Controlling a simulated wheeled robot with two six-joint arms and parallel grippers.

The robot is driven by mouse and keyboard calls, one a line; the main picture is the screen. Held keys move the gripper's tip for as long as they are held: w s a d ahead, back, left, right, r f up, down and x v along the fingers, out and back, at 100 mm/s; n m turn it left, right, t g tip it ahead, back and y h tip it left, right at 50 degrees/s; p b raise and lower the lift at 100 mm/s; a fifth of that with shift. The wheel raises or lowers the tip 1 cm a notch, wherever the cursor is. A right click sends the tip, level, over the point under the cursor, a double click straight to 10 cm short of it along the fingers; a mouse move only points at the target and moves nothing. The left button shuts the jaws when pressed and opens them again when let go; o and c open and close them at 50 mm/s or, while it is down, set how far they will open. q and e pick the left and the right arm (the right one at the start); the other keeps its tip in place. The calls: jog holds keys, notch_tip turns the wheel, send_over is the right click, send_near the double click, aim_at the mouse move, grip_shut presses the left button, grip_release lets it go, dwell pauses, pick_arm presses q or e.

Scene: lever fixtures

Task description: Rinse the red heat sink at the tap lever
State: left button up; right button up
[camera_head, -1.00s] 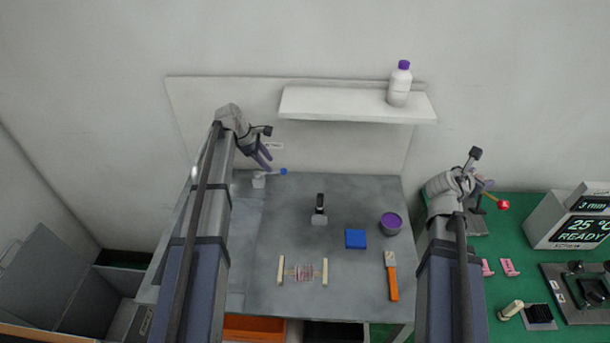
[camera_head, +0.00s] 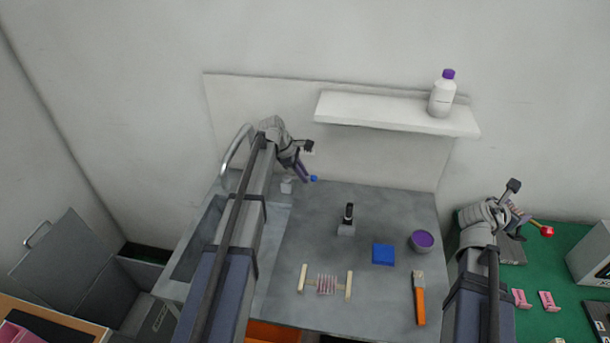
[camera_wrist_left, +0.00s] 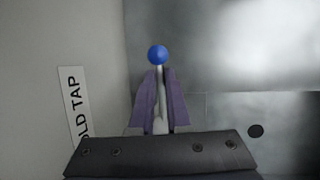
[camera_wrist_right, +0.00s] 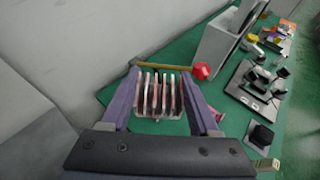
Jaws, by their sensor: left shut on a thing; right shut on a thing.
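The tap lever, with a blue ball knob (camera_head: 313,178), stands at the back left of the grey worktop. My left gripper (camera_head: 302,173) is shut on its stem just behind the knob. In the left wrist view both fingers flank the pale stem below the knob (camera_wrist_left: 158,54). The heat sink, with pinkish-red upright fins (camera_wrist_right: 157,94), is between the fingers of my right gripper (camera_wrist_right: 160,95), which is shut on it. My right gripper (camera_head: 515,212) is over the green bench at the right. A second finned part (camera_head: 326,285) lies between two cream bars on the worktop.
A curved spout (camera_head: 237,150) and a basin (camera_head: 200,240) are left of the worktop, partly behind my left arm. A yellow rod with a red ball (camera_wrist_right: 201,71) is just beyond the held heat sink. A shelf (camera_head: 390,110) with a bottle (camera_head: 442,95) is above.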

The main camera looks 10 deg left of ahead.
pick_arm(q)
grip_shut()
dwell(0.8)
jog(key=shift+s+a+m+g, duration=0.1)
jog(key=shift+s+m+g, duration=0.5)
jog(key=shift+m, duration=0.8)
jog(key=shift+s, duration=0.1)
jog(key=o, duration=0.6)
grip_release()
pick_arm(e)
jog(key=shift+r, duration=0.1)
